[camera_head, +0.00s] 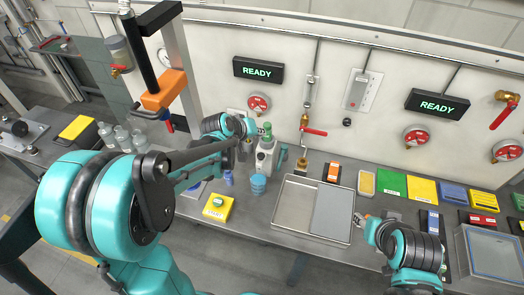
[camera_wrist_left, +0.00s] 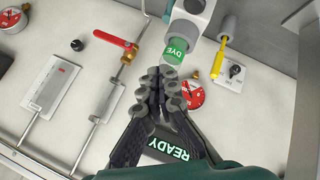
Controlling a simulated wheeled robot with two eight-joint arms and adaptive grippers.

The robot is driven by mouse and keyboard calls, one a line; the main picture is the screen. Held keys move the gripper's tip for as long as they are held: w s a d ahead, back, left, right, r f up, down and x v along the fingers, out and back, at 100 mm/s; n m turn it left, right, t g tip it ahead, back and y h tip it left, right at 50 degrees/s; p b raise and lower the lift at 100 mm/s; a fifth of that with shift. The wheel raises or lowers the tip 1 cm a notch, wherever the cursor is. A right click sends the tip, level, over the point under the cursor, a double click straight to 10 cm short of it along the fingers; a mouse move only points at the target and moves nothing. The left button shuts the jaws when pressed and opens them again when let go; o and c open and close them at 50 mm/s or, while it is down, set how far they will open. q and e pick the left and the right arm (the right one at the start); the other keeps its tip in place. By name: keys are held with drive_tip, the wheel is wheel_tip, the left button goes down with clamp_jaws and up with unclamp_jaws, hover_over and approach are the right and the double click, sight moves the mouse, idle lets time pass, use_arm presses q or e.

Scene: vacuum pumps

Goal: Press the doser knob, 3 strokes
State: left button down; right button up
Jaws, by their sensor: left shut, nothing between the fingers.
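The doser is a pale upright body (camera_head: 265,160) on the bench at the wall, with a green knob (camera_head: 267,130) on top. In the left wrist view a green part marked DYE (camera_wrist_left: 178,48) shows just beyond my left gripper (camera_wrist_left: 165,76). The left fingers are closed together with nothing between them; they appear close to the green part, but contact cannot be told. In the head view my left wrist is just left of the doser and its fingertips are hard to make out. My right gripper (camera_head: 362,217) is low beside the metal tray, its fingers too small to read.
A blue-grey round container (camera_head: 258,184) stands in front of the doser. A yellow box (camera_head: 218,207) is at the bench front. A metal tray (camera_head: 283,222) lies to the right. A red-handled valve (camera_head: 312,131) sticks out from the wall right of the doser.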

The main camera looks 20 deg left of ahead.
use_arm(q)
drive_tip(key=shift+a, duration=0.1)
drive_tip(key=shift+f, duration=0.1)
drive_tip(key=b, duration=0.6)
hover_over(260, 156)
wheel_tip(260, 156, down, 8)
drive_tip(key=shift+r, duration=0.15)
drive_tip(key=shift+f+b, duration=0.45)
drive_tip(key=shift+b, duration=0.1)
idle(0.7)
drive_tip(key=shift+f+b, duration=0.45)
drive_tip(key=shift+s+f+b, duration=0.1)
drive_tip(key=shift+f+b, duration=0.55)
drive_tip(key=shift+f, duration=0.05)
idle(0.7)
drive_tip(key=shift+r, duration=0.1)
drive_tip(key=shift+r+p, duration=0.85)
drive_tip(key=shift+r, duration=0.2)
